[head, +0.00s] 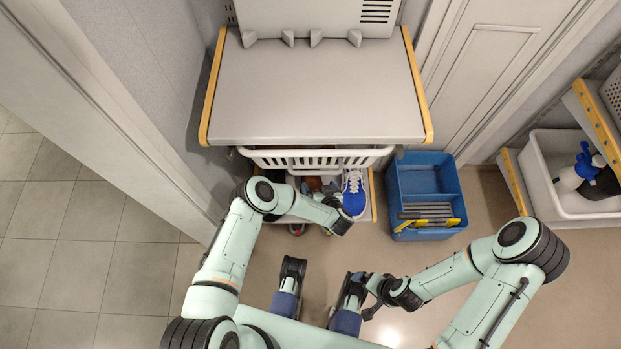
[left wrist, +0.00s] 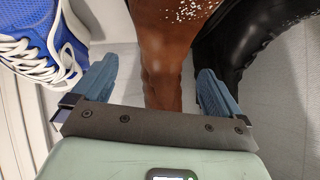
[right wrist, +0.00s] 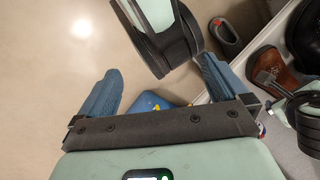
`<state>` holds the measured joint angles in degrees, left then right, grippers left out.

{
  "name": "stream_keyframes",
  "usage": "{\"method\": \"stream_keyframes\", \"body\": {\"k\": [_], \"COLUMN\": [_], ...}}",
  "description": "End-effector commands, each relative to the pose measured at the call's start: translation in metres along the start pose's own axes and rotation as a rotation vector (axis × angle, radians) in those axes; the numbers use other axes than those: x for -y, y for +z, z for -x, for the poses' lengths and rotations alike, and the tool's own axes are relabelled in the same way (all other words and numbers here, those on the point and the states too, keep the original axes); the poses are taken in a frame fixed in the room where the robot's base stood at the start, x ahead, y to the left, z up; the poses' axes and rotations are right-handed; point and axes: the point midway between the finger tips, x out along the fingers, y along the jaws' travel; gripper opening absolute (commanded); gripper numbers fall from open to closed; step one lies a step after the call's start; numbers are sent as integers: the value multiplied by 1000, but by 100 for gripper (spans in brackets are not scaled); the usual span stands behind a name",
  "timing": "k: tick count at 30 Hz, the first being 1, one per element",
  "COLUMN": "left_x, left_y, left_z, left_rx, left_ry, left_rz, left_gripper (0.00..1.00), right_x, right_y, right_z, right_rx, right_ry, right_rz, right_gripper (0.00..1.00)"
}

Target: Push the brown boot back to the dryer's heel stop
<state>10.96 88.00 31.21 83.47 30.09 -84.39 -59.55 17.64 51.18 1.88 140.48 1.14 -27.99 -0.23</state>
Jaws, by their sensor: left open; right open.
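The brown boot (left wrist: 165,50), with white specks on it, stands between the open fingers of my left gripper (left wrist: 153,80) in the left wrist view. No clear grip on it shows. In the head view only a small brown part of the boot (head: 315,184) shows under the shelf, behind my left arm. A blue sneaker (left wrist: 38,45) is at the left of the boot and a black boot (left wrist: 235,40) at its right in the left wrist view. My right gripper (right wrist: 158,75) is open and empty, away from the footwear. I cannot make out the heel stop.
A grey shelf top (head: 318,95) and a white slatted rail (head: 315,158) overhang the footwear. A blue caddy (head: 426,190) stands on the floor to the right. A white tub (head: 575,195) with bottles is farther right. The floor at left is clear.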

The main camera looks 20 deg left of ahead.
Motion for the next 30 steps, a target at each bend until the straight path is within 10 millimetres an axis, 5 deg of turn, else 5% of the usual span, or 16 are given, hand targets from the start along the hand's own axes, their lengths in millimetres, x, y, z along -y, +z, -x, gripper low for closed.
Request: {"method": "stream_keyframes", "body": {"k": [18, 27, 30], "left_x": [3, 3, 3], "left_y": [4, 1, 1], "left_z": [-72, -75, -75], "left_rx": [2, -1, -1], "left_ry": [0, 2, 2], "left_rz": [2, 0, 0], "left_gripper": [100, 100, 67], "right_x": [-13, -13, -13], "right_y": [-50, -53, -53], "right_z": [-31, -31, -31], "right_rx": [-136, -147, -146], "right_ry": [8, 8, 8], "right_rz": [-11, -12, -12], "right_gripper": [100, 100, 100]}}
